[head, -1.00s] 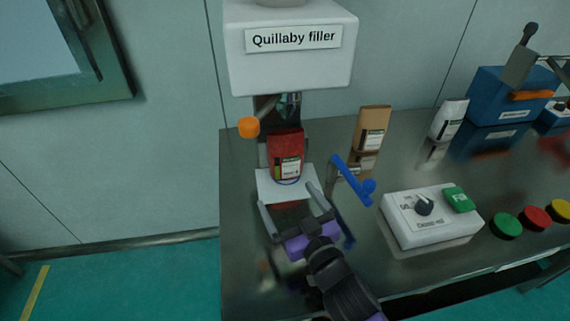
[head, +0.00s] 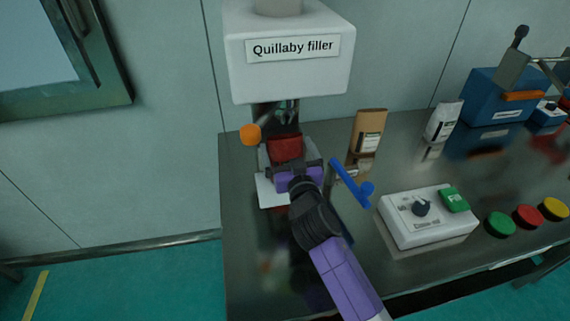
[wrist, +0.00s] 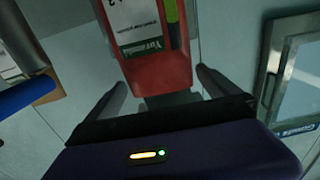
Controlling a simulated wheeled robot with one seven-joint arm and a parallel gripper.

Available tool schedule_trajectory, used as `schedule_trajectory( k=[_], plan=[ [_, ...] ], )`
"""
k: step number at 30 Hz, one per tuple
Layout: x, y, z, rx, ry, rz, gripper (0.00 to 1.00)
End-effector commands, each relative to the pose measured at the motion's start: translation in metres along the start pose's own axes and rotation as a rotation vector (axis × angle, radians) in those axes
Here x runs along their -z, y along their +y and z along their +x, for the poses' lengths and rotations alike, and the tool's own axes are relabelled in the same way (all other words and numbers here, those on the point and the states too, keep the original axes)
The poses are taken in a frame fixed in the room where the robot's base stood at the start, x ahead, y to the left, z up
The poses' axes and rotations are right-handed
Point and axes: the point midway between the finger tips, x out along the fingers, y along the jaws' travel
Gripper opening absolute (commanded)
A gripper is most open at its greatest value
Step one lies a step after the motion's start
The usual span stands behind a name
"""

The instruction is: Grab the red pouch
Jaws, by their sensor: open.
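The red pouch (head: 286,147) stands on the white plate of the Quillaby filler, under its spout. In the head view its lower part and label are hidden behind my gripper (head: 287,163). In the wrist view the red pouch (wrist: 155,62) shows its white and green label between the two fingers of my gripper (wrist: 163,80). The gripper is open, with one finger on each side of the pouch and visible gaps at the sides. I see no finger pressed on the pouch.
The white filler head (head: 290,55) hangs over the pouch, with an orange ball knob (head: 250,134) at its left. A blue-handled lever (head: 350,183) stands close to the gripper's right. A brown pouch (head: 368,135) and a white control box (head: 425,215) are farther right.

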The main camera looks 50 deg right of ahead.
Motion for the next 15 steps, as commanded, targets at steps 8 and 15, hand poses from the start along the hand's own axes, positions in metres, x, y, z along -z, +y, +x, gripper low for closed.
schedule_trajectory(
  k=[8,15],
  plan=[
    [0.002,0.000,0.027,0.000,0.000,0.001,1.00],
    [0.002,0.000,0.027,0.000,0.000,0.001,0.94]
  ],
)
